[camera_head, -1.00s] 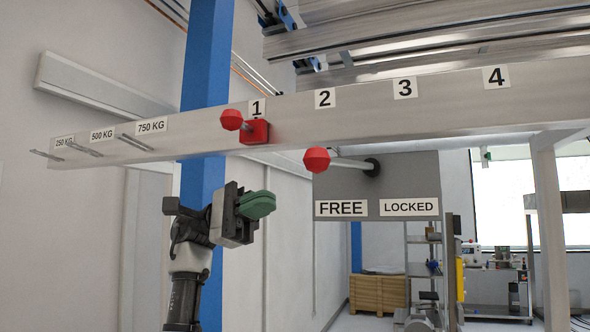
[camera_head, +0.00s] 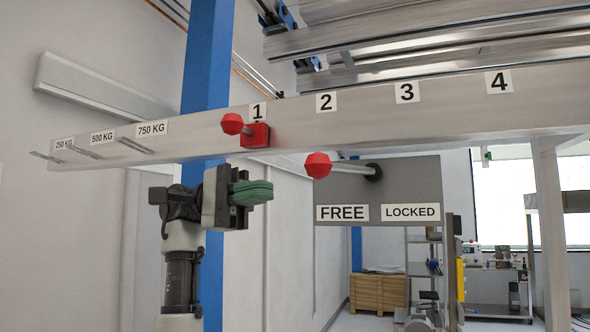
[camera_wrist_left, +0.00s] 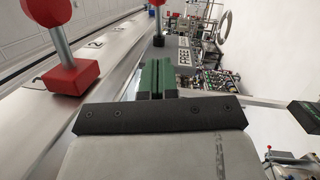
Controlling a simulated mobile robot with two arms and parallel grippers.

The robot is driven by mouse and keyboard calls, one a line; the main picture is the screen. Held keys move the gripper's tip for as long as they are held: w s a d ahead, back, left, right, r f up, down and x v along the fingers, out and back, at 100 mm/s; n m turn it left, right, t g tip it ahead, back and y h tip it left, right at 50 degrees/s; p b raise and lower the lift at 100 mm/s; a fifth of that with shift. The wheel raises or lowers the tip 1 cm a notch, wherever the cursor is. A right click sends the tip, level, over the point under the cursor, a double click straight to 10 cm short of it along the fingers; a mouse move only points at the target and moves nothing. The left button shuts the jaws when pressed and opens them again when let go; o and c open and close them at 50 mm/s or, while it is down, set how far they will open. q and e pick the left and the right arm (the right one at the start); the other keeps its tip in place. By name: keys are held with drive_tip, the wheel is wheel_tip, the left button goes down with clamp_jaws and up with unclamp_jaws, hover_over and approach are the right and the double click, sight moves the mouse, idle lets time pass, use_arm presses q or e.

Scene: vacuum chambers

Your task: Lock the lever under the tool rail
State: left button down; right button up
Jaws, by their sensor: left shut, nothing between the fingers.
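The lever has a red knob (camera_head: 318,165) on a pale rod that runs from a dark pivot on a grey panel (camera_head: 345,191) below the tool rail (camera_head: 360,112). The knob is at the rod's left end, over the FREE label (camera_head: 342,213); the LOCKED label (camera_head: 410,212) is to the right. My left gripper (camera_head: 258,192), with green fingers, is shut and empty, left of and a little below the knob, apart from it. In the left wrist view the shut fingers (camera_wrist_left: 156,78) point toward the lever's red knob (camera_wrist_left: 157,2), partly cut off at the top. My right gripper is not in view.
A red block with its own knob (camera_head: 256,135) sits on the rail under label 1, above my left gripper. Several thin pegs (camera_head: 128,144) stick out at the rail's left end. A blue column (camera_head: 206,80) stands behind. Space below the rail is open.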

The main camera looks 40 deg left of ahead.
use_arm(q)
drive_tip(key=p, duration=0.2)
approach(342, 168)
drive_tip(key=w+d, duration=0.2)
drive_tip(key=s+d, duration=0.1)
drive_tip(key=s+d+r, duration=0.1)
drive_tip(key=shift+s+d+p, duration=0.1)
drive_tip(key=shift+s+p, duration=0.25)
drive_tip(key=shift+p, duration=0.05)
drive_tip(key=shift+w+f, duration=0.1)
